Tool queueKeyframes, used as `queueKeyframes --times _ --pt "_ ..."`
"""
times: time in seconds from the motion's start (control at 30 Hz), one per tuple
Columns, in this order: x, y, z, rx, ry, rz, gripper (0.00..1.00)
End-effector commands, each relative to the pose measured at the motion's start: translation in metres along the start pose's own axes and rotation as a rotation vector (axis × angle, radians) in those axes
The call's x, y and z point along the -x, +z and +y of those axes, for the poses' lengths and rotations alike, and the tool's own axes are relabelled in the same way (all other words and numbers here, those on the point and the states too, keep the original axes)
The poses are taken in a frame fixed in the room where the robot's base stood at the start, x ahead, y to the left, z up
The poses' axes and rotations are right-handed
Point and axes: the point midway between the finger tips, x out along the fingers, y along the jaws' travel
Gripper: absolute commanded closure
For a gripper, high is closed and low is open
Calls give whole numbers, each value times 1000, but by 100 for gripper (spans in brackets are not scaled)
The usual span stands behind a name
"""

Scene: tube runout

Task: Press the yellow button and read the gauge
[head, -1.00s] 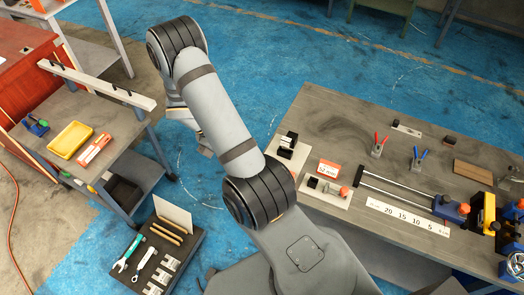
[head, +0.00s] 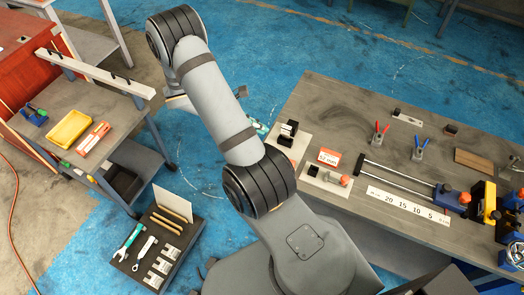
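No yellow button can be made out clearly. A yellow block (head: 483,202) stands at the right end of the bench, among blue fixtures with orange-red knobs. A small round dial-like part (head: 516,257) shows at the far right edge; I cannot tell whether it is the gauge. A white scale strip (head: 407,208) marked 20, 15, 10, 5 lies on the bench in front of two rods. My arm crosses the middle of the picture.
The grey bench (head: 335,97) has free room at its back left. A card with red markings (head: 328,157), clamp-like fixtures, and red (head: 381,132) and blue (head: 420,147) handled tools stand on it. A cart (head: 110,98) with a yellow tray (head: 69,128) and a tool case (head: 187,245) are at left.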

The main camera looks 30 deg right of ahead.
Motion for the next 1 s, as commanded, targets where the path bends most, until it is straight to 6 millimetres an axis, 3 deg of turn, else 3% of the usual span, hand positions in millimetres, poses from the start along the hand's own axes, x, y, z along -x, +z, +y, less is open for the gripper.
queueKeyframes --times 0.6,1.0 --pt "-53 -38 38 0 0 0 100" --pt "-57 -42 42 -1 1 0 100"
